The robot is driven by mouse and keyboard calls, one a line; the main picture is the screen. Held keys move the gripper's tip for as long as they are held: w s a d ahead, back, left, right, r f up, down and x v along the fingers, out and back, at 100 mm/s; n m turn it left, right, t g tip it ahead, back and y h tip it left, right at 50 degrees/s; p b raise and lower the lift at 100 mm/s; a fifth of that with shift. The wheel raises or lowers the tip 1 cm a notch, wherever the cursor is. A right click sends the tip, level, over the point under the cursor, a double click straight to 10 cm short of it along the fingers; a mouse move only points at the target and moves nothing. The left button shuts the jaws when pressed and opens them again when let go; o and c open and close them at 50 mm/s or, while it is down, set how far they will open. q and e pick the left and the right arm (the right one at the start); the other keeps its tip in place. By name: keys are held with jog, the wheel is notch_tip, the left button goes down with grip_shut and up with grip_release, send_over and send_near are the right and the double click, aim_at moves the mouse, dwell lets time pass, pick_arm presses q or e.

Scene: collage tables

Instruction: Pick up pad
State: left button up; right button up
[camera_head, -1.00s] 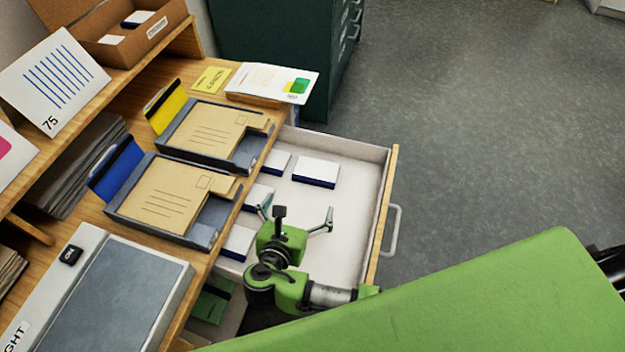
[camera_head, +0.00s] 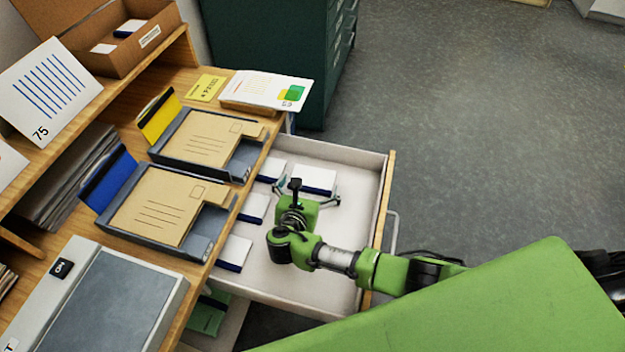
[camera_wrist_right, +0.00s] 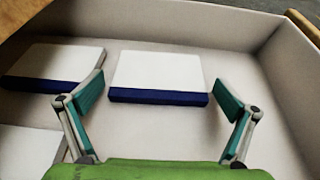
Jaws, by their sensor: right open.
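Several white pads with dark blue edges lie in the open drawer (camera_head: 345,215). One pad (camera_head: 314,178) lies towards the drawer's back right, and it also shows in the right wrist view (camera_wrist_right: 158,72). Others lie along the drawer's left side: a pad (camera_head: 270,169), a pad (camera_head: 253,208) and a pad (camera_head: 235,252). My right gripper (camera_head: 308,190) is open and empty inside the drawer area. In the right wrist view its fingers (camera_wrist_right: 158,102) are spread wide, one towards each side of the back right pad, with the pad just beyond them. My left gripper is not in view.
The drawer's front panel (camera_head: 383,215) and side walls surround the pads. The desk edge overhangs on the left, with trays of brown envelopes (camera_head: 158,212) on top. A green cabinet (camera_head: 285,50) stands behind.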

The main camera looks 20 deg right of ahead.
jog(key=c, duration=1.1)
